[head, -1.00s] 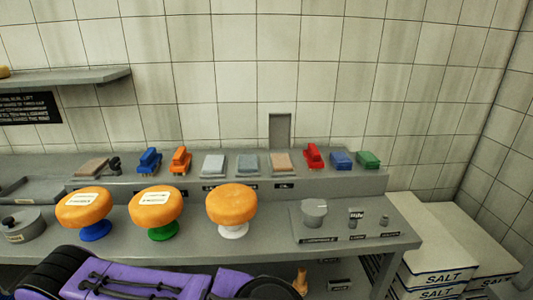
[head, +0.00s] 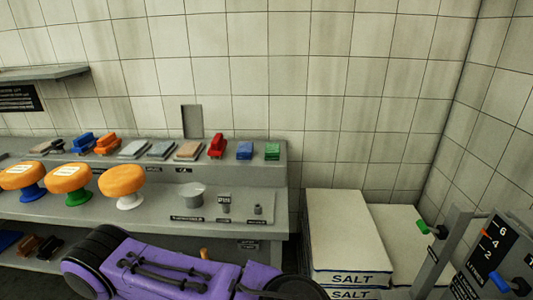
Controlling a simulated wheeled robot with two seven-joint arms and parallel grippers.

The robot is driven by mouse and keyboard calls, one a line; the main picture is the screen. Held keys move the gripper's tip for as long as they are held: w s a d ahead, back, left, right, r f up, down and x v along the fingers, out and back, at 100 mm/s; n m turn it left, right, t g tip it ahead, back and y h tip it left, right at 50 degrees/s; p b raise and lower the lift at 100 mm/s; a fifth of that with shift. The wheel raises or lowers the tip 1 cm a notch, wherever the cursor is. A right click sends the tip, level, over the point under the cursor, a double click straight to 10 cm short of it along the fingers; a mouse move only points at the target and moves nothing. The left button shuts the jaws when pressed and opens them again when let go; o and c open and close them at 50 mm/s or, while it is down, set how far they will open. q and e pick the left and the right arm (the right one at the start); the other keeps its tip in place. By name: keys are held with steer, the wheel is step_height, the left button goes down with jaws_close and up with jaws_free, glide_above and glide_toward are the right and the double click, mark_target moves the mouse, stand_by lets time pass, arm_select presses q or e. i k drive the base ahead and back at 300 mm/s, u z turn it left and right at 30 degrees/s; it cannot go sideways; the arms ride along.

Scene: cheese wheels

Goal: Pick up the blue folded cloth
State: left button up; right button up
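Three flat, folded-looking pieces lie side by side on the raised back ledge in the head view. They are a pale grey-blue one (head: 134,149), a slightly bluer grey one (head: 161,151) and a tan one (head: 188,150). Further right on the ledge is a stronger blue, block-like piece (head: 244,151), between a red brush-like thing (head: 216,146) and a green block (head: 272,152). I cannot tell for sure which blue piece is the folded cloth. Neither of my grippers shows; only my purple arm parts are in the foreground.
Three orange cheese wheels stand on coloured stands; the nearest wheel (head: 122,180) is on a white stand. Grey weights (head: 191,194) sit at the bench's right. White salt boxes (head: 349,233) stand right of the bench. A panel with levers (head: 497,262) is at the far right.

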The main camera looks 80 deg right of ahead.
mark_target(245, 151)
steer(key=z, duration=1.6)
